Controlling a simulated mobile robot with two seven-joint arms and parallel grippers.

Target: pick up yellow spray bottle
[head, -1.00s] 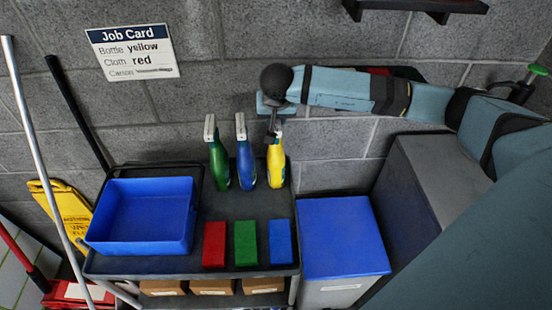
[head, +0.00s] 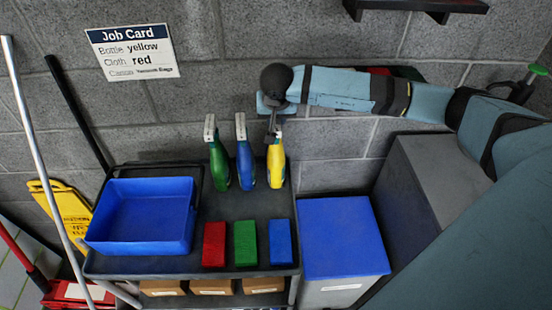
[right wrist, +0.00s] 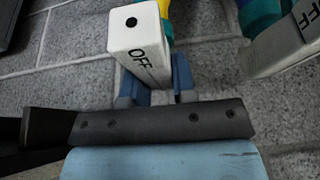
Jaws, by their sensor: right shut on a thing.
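The yellow spray bottle (head: 277,168) stands upright at the back right of the cart's top (head: 222,212), to the right of a blue spray bottle (head: 246,165) and a green one (head: 219,168). My right gripper (head: 272,137) reaches down from above and is shut on the yellow bottle at its upper part. In the right wrist view, the bottle's white spray head (right wrist: 138,47), marked OFF, lies over the fingers (right wrist: 156,92) and hides part of the grip. My left gripper is not in view.
A blue tray (head: 185,248) takes the cart's left side. Red (head: 214,244), green (head: 245,242) and blue (head: 280,241) cloths lie in front of the bottles. A blue-lidded bin (head: 342,235) stands to the right. A job card (head: 132,52) hangs on the wall behind.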

